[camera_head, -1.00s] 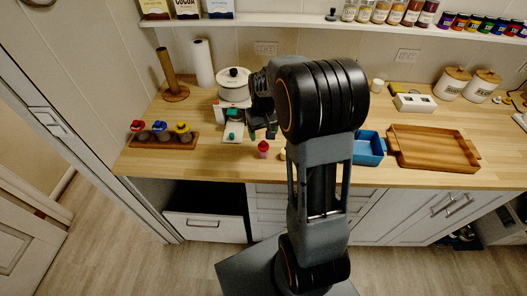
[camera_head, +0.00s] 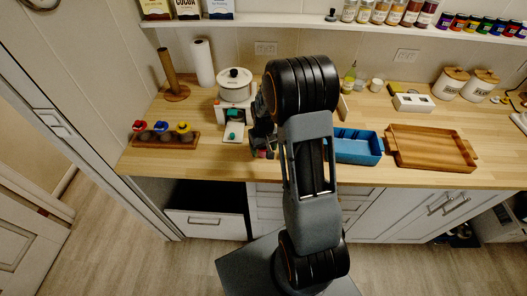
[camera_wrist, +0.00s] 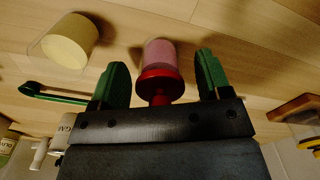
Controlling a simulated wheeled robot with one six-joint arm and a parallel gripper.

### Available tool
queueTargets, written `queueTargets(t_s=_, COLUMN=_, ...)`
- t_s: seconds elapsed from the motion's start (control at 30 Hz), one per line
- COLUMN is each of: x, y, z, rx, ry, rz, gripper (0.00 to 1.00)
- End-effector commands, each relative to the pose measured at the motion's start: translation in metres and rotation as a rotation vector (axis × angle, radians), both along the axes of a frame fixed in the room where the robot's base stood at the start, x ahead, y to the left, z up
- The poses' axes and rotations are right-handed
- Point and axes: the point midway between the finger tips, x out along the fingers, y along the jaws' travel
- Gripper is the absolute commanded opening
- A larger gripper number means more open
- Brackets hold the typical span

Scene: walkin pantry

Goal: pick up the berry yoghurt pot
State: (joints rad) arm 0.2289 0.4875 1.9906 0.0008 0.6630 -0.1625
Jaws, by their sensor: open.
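The berry yoghurt pot, a pink cup with a red top (camera_wrist: 160,55), stands between the two green fingers of my gripper (camera_wrist: 163,68) in the wrist view. A gap shows on each side of it, so the fingers are open and apart from it. In the head view my gripper (camera_head: 264,142) hangs low over the counter's front part, and a bit of the pot's red (camera_head: 262,154) shows at its lower end. My arm and gripper hide most of the pot there.
A pale yellow pot (camera_wrist: 70,40) stands left of the pot in the wrist view. A wooden rack with coloured items (camera_head: 165,140), a white pot on a stand (camera_head: 235,85), a blue tray (camera_head: 358,148) and a wooden tray (camera_head: 432,148) stand on the counter (camera_head: 220,165).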

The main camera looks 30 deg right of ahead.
Motion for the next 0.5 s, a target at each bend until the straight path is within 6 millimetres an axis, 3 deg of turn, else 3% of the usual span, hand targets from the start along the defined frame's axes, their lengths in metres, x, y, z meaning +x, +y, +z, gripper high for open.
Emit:
queueTargets(t_s=0.13, x=-0.0001, y=0.0, z=0.0, rx=0.0, ry=0.0, rz=0.0, gripper=0.7)
queueTargets(t_s=0.5, x=0.0, y=0.0, z=0.0002, rx=0.0, ry=0.0, rz=0.0, gripper=0.34)
